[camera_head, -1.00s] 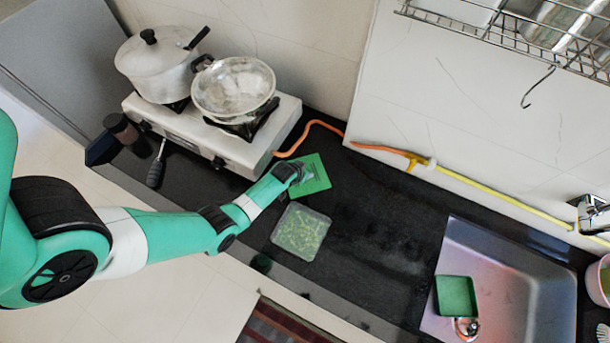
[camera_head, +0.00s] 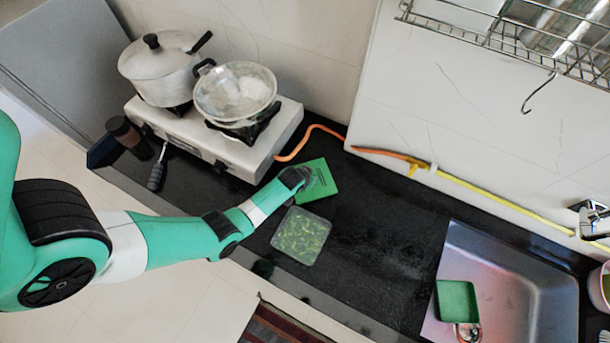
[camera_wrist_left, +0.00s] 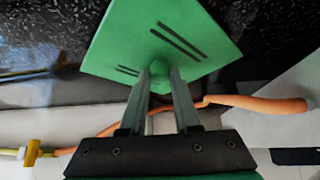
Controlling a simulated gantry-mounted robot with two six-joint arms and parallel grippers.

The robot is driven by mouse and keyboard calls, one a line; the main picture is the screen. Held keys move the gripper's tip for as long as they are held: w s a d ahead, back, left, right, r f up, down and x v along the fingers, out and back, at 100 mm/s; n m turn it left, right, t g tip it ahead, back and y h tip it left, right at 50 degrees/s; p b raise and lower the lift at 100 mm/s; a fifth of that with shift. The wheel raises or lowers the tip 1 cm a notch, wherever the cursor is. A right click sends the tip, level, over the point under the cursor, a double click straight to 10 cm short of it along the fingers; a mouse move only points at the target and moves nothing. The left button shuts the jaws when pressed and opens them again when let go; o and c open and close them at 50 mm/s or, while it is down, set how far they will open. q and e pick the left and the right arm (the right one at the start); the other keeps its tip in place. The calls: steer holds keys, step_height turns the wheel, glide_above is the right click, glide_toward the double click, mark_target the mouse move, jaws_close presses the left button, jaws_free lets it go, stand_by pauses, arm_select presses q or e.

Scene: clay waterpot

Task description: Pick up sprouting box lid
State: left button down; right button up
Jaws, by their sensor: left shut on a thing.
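The sprouting box lid (camera_head: 318,180) is a flat green square with dark slots and a small round knob. In the left wrist view the lid (camera_wrist_left: 205,50) fills the upper middle, and my left gripper (camera_wrist_left: 160,75) is shut on its knob. In the head view my left gripper (camera_head: 297,179) covers the lid's left part. The lid is over the black counter; I cannot tell whether it touches it. The sprouting box (camera_head: 301,236), a clear square tray with green sprouts, sits just below the lid in the picture. My right gripper is not in view.
A white stove (camera_head: 215,135) with a lidded pot (camera_head: 158,75) and a pan (camera_head: 235,92) stands at upper left. An orange hose (camera_head: 300,145) runs behind the lid. The sink (camera_head: 510,275) with a green tray (camera_head: 457,300) is at right. The counter (camera_head: 385,235) between is clear.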

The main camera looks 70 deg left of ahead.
arm_select(q)
steer(key=shift+w+d+f, duration=0.15)
steer(key=shift+w+d, duration=0.55)
steer(key=shift+d, duration=0.15)
step_height(320, 180, up, 14)
steer(key=p, duration=1.2)
steer(key=shift+a, duration=0.15)
steer(key=shift+s, duration=0.1)
